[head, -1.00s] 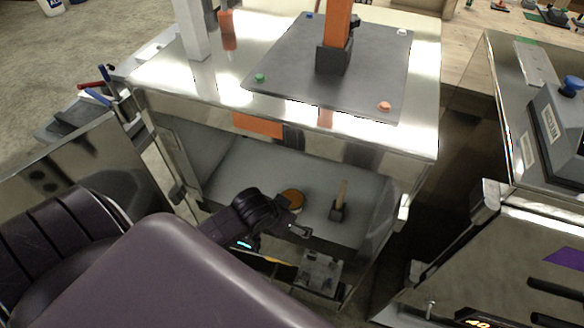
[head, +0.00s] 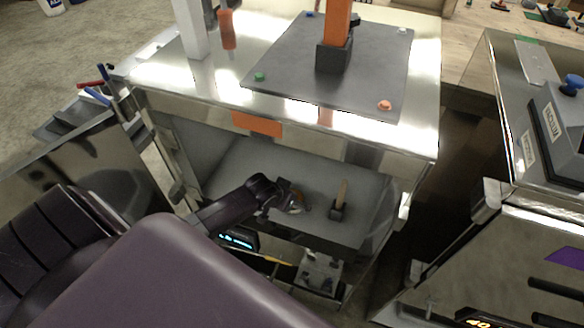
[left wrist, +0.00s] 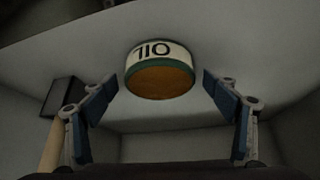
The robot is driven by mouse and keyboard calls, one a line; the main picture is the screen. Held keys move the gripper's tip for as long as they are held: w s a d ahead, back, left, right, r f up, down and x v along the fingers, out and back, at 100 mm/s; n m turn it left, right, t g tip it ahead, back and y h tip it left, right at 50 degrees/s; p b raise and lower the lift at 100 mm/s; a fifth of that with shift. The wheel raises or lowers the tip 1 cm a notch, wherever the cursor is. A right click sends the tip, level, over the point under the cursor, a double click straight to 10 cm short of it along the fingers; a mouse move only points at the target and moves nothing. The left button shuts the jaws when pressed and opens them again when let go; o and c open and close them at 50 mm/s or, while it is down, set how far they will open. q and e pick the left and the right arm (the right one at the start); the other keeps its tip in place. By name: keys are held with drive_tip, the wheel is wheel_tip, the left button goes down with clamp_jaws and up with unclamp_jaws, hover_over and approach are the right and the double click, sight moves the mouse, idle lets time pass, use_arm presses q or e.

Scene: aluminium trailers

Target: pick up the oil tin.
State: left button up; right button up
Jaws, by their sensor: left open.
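The oil tin (left wrist: 160,72) is a short round can with an orange end, a green band and a cream label reading OIL, upside down in the left wrist view. In the head view the oil tin (head: 298,201) stands on the grey lower shelf of the metal trailer, mostly hidden by my left gripper (head: 285,196). In the left wrist view my left gripper (left wrist: 161,82) is open, with one finger to each side of the tin and clear gaps between. The tin lies ahead between the fingertips. My right gripper is not in view.
A mallet (head: 340,203) with a wooden handle stands on the shelf (head: 255,160) just right of the tin. The metal top (head: 200,92) overhangs the shelf. A second trailer (head: 510,240) stands at the right, across a dark gap.

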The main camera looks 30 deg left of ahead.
use_arm(q)
drive_tip(key=shift+w+f, duration=0.15)
drive_tip(key=shift+c, duration=0.4)
drive_tip(key=c, duration=1.4)
